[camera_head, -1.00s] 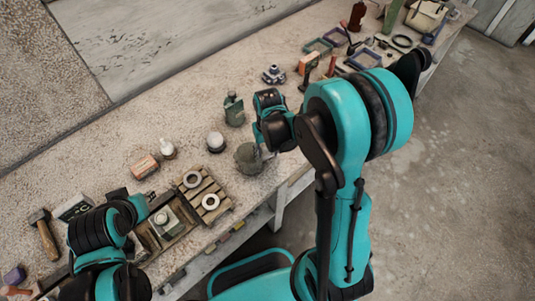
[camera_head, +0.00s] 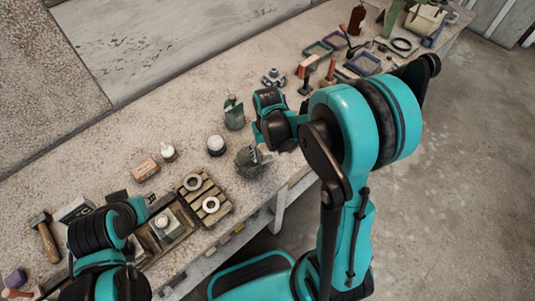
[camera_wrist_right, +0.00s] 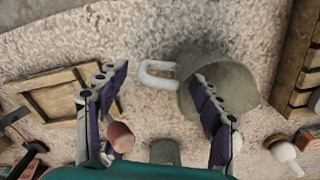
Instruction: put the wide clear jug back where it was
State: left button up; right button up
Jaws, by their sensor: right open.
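The wide clear jug (camera_head: 246,165) stands on the bench near its front edge, right of the slatted wooden rack. In the right wrist view its round grey see-through body (camera_wrist_right: 238,85) and pale U-shaped handle (camera_wrist_right: 158,82) show. My right gripper (camera_wrist_right: 160,78) is open. The handle shows between its fingers, and the right-hand finger overlaps the body; I cannot tell whether they touch. In the head view my right gripper (camera_head: 260,154) is at the jug's right side. My left gripper (camera_head: 152,202) is over the wooden box at the front left; its jaws are unclear.
A slatted rack (camera_head: 227,207) with two pale rings is left of the jug. A green bottle (camera_head: 234,118), a white-topped jar (camera_head: 215,145), a white bottle (camera_head: 168,153) and an orange box (camera_head: 145,169) stand behind and left. The bench between them is clear.

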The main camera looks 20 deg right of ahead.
notch_tip(320, 180, up, 9)
jog(key=shift+p, duration=1.25)
jog(key=s+a+r+t, duration=0.2)
jog(key=s+r+t, duration=0.5)
jog(key=s+r, duration=0.2)
jog(key=shift+s+n, duration=0.4)
jog(key=shift+s, duration=0.2)
